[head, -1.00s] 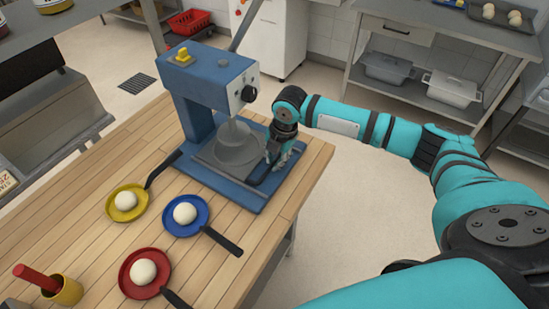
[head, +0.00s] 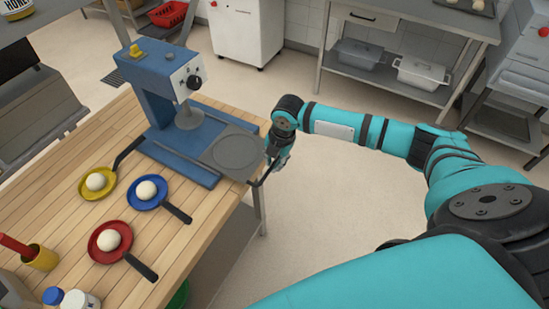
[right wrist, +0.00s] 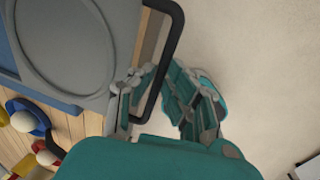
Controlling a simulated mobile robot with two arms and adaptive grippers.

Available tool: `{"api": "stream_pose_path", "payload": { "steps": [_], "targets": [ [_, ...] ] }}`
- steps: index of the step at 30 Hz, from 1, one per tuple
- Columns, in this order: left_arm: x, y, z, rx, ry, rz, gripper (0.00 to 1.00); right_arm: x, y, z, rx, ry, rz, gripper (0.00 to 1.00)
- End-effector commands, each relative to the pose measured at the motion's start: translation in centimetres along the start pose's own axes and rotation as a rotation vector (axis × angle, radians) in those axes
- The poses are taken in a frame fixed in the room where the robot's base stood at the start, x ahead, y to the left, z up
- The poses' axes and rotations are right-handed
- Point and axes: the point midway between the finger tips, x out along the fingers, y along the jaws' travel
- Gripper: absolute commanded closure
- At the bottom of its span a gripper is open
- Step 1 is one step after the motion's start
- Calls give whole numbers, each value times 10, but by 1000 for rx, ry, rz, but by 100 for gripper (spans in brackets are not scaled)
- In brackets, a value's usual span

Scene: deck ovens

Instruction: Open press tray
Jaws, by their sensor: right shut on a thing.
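The blue dough press (head: 152,82) stands near the far end of the wooden table. Its grey tray (head: 236,152), with a round plate area, is slid out to the right, clear of the press head and reaching the table edge. The tray also fills the upper left of the right wrist view (right wrist: 122,50). A black bar handle (right wrist: 177,30) runs along the tray's outer side. My right gripper (head: 275,166) is shut on this handle; its fingers (right wrist: 160,95) sit on both sides of the bar. My left gripper is not in view.
Yellow (head: 97,189), blue (head: 147,200) and red (head: 109,250) pans, each with a white dough ball, lie on the table (head: 75,225) before the press. Open floor (head: 340,210) lies right of the table. A steel shelf unit (head: 400,90) stands behind.

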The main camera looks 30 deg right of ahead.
Motion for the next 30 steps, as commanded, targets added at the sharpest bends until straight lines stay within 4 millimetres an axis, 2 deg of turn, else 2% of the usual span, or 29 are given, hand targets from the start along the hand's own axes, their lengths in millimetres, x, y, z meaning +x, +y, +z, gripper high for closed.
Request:
{"api": "stream_pose_path", "payload": {
  "steps": [12, 13, 14, 15, 25, 30],
  "targets": [
    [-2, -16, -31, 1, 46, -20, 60, -1, 1, 1, 0, -2, 4, 100],
    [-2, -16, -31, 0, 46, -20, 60, -2, 1, 1, 0, -2, 4, 100],
    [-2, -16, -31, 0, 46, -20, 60, -1, 1, 1, 0, -2, 4, 84],
    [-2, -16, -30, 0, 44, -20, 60, -1, 1, 1, 0, -2, 4, 79],
    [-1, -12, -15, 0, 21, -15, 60, -5, 1, 1, 0, -2, 4, 79],
    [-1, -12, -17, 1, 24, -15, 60, -28, 1, 1, -2, -3, 6, 79]
  ]
}}
